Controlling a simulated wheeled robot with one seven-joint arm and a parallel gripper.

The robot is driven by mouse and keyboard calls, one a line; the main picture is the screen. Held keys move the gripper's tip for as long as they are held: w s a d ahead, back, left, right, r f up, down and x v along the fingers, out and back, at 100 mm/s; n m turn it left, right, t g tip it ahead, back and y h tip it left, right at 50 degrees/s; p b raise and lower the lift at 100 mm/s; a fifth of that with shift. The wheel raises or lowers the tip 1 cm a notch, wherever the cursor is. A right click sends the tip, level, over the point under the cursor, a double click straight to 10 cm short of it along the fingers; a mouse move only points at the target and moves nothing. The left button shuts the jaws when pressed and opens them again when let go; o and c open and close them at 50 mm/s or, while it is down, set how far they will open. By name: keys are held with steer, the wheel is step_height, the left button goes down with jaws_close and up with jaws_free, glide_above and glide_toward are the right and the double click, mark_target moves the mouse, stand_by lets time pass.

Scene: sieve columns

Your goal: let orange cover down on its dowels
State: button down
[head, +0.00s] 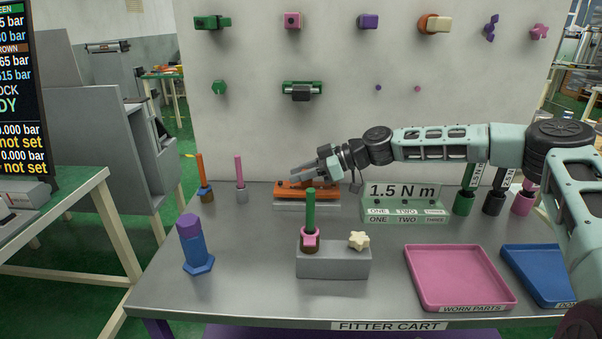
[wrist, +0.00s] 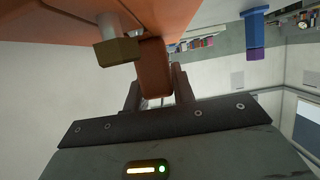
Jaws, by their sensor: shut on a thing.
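The orange cover (head: 300,189) sits at the back middle of the cart, over a grey base (head: 306,206). In the head view I cannot tell whether it touches the base, and the dowels are hidden. My gripper (head: 328,172) is at the cover's top. In the wrist view the orange cover (wrist: 70,22) fills the upper left. My gripper's fingers (wrist: 158,88) are shut on an orange tab of it. A brass-coloured hex bolt head (wrist: 115,51) shows beside the tab.
A grey block (head: 333,262) with a green post (head: 310,210) and a cream star (head: 358,240) stands in front. A green labelled block (head: 404,209) is to the right. Pink (head: 460,304) and blue (head: 560,297) trays lie front right. A blue-purple bolt (head: 194,245) stands front left.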

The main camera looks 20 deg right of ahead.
steer(key=shift+f+b, duration=0.55)
steer(key=shift+f, duration=0.25)
steer(key=c, duration=1.1)
jaws_free()
step_height(320, 180, up, 10)
steer(key=shift+r, duration=0.1)
steer(key=s+a+f+g+h+p, duration=0.2)
steer(key=s+a+g+h, duration=0.1)
steer(key=s+a, duration=0.55)
steer(key=s+a+f+g+h+p, duration=0.25)
steer(key=s+a, duration=0.35)
steer(key=s, duration=0.6)
steer(key=s+d+r+m+h+p, duration=0.2)
steer(key=s+d+r, duration=0.1)
steer(key=s, duration=0.4)
steer(key=s+d+r+m+t+h+p, duration=0.1)
steer(key=s+d+r+m+h+p, duration=0.1)
steer(key=s, duration=0.6)
steer(key=s+d+r+m+h+p, duration=0.2)
steer(key=s+d+r+h, duration=0.1)
steer(key=s, duration=0.4)
steer(key=shift+s+d+r+m, duration=0.15)
steer(key=shift+d+r+m, duration=0.05)
steer(key=shift+d, duration=0.25)
steer(key=shift+s+d+r+m, duration=0.15)
steer(key=shift+d+r+m, duration=0.05)
steer(key=shift+d, duration=0.2)
